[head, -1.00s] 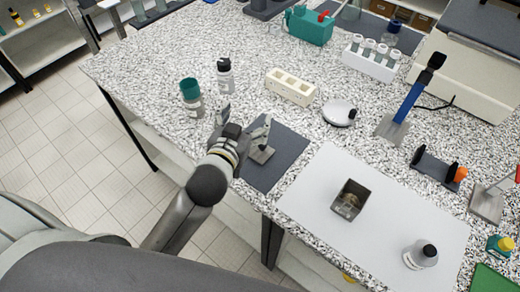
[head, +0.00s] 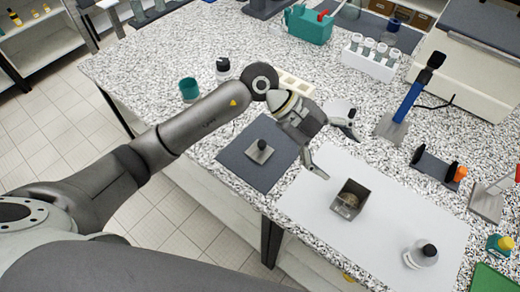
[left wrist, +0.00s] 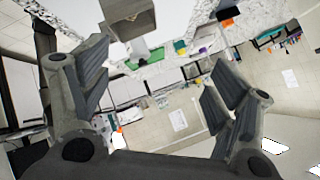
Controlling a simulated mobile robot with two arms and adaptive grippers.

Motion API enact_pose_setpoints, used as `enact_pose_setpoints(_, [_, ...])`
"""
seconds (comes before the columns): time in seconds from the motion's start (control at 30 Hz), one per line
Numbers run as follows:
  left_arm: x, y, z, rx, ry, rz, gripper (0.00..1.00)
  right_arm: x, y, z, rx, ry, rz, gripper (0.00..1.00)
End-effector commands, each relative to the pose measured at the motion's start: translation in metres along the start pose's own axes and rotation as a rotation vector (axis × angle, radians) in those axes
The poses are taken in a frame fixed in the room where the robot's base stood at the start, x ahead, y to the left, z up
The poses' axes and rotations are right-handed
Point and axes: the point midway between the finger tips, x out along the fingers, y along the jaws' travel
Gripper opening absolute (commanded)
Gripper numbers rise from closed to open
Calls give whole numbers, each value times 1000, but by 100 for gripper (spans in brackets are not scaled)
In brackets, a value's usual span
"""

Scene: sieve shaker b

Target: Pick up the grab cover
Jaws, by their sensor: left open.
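The cover looks like a small grey square plate with a black knob (head: 259,150). It lies on the dark grey mat (head: 245,172) in the head view. My left gripper (head: 334,150) is open and empty, to the right of the cover and apart from it, its fingers pointing right above the edge of the white mat. In the left wrist view both open fingers (left wrist: 157,75) show with nothing between them. An open square metal container (head: 350,200) stands on the white mat, just beyond the fingers. My right gripper does not show.
A blue-handled tool (head: 408,100) stands upright at the right. A cream rack (head: 295,84) is partly hidden behind my left arm, near a teal-lidded jar (head: 189,89).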

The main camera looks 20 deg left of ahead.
Motion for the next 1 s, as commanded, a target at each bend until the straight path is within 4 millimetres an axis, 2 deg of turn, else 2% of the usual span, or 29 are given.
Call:
enact_pose_setpoints(0.03, [-11, 8, 26, -32, -116, 86, 82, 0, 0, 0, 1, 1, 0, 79])
enact_pose_setpoints(0.1, [-31, 22, 60, -99, -280, 200, 82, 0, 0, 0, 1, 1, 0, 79])
enact_pose_setpoints(0.2, [-68, 38, 100, -205, -499, 314, 82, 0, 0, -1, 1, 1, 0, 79])
enact_pose_setpoints(0.3, [-101, 47, 124, -295, -668, 379, 82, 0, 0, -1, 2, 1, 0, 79])
enact_pose_setpoints(0.43, [-127, 53, 137, -367, -788, 417, 82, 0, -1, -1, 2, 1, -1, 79])
enact_pose_setpoints(0.53, [-129, 59, 144, -388, -814, 427, 82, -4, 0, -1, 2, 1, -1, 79])
enact_pose_setpoints(0.8, [-104, 79, 168, -385, -812, 426, 82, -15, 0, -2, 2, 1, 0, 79])
enact_pose_setpoints(1.0, [-95, 86, 175, -385, -811, 427, 82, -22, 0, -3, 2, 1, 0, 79])
